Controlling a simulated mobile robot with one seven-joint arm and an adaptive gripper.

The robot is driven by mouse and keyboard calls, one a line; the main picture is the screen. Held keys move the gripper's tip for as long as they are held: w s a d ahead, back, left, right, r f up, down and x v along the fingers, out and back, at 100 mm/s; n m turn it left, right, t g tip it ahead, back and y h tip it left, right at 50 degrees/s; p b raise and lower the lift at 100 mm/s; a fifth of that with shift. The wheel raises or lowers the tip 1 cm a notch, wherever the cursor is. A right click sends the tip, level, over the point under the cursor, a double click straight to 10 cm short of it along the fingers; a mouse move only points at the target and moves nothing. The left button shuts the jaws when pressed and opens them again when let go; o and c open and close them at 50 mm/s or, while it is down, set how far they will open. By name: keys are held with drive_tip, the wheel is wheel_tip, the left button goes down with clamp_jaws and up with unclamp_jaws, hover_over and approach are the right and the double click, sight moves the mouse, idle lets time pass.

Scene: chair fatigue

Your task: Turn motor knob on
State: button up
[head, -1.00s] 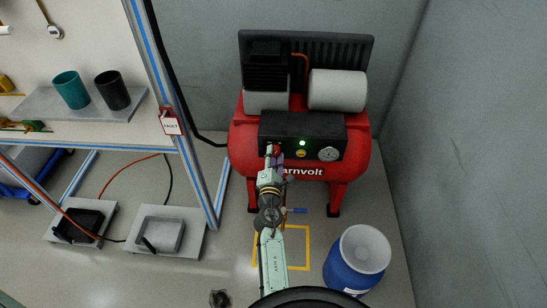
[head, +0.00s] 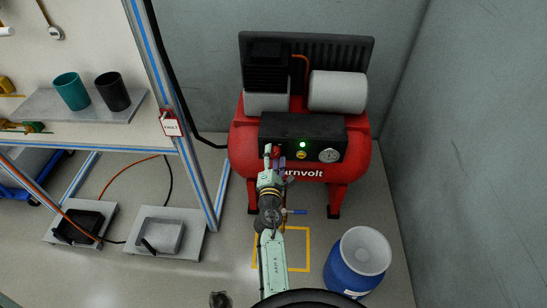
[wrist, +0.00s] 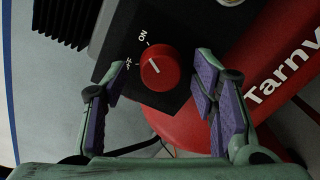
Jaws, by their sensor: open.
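The red motor knob (wrist: 160,68) sits on the compressor's black control panel (head: 325,137), beside a white ON mark and a second mark that looks like OFF. Its white line slants toward the upper left, between the two marks as far as I can see. My gripper (wrist: 160,82) is open, with purple-padded fingers on either side of the knob in the wrist view. No finger visibly touches it; the depth gap is hard to judge. In the head view my gripper (head: 272,157) is in front of the panel's left end and the knob (head: 277,150) is partly hidden.
The red compressor (head: 358,150) stands against the grey wall. A green light (head: 303,144) glows on the panel, with a gauge (head: 329,155) to its right. A blue barrel (head: 352,272) stands at lower right, and a workbench frame (head: 190,130) at left.

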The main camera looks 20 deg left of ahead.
drive_tip(key=v, duration=0.7)
drive_tip(key=shift+s, duration=0.3)
